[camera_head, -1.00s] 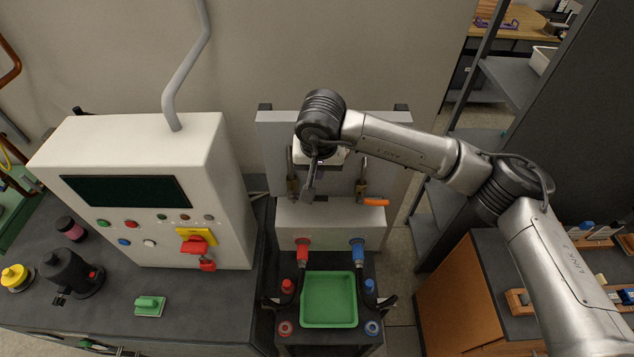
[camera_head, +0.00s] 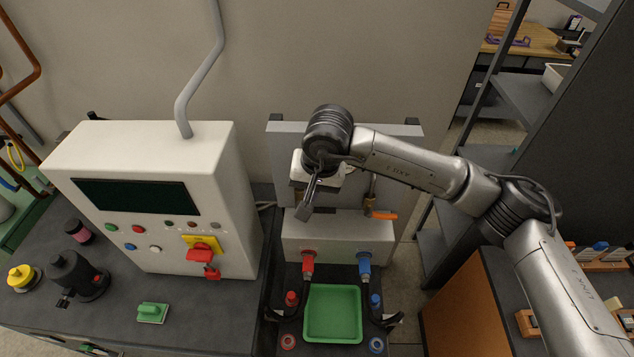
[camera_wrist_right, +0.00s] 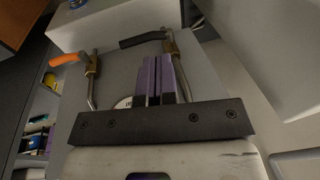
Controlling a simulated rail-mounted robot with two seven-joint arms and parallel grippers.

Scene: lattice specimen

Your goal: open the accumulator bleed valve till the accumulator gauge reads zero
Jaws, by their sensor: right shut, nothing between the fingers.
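Two lever valves with brass bodies stand on pipes before the upright panel. One has an orange handle (camera_head: 383,215), also in the wrist view (camera_wrist_right: 64,60). I cannot tell by label which is the bleed valve. A white dial (camera_wrist_right: 122,103) shows partly behind my gripper; its reading cannot be made out. My right gripper (camera_wrist_right: 159,60) has its purple fingers together and empty, pointing toward the black-handled valve, seemingly apart from it. My left gripper is out of view.
Below the valves is a white block (camera_head: 336,238) with red (camera_head: 308,262) and blue (camera_head: 364,264) connectors. A green tray (camera_head: 333,313) lies in front. A white control cabinet (camera_head: 150,200) stands left; a dark shelf rack (camera_head: 530,100) stands right.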

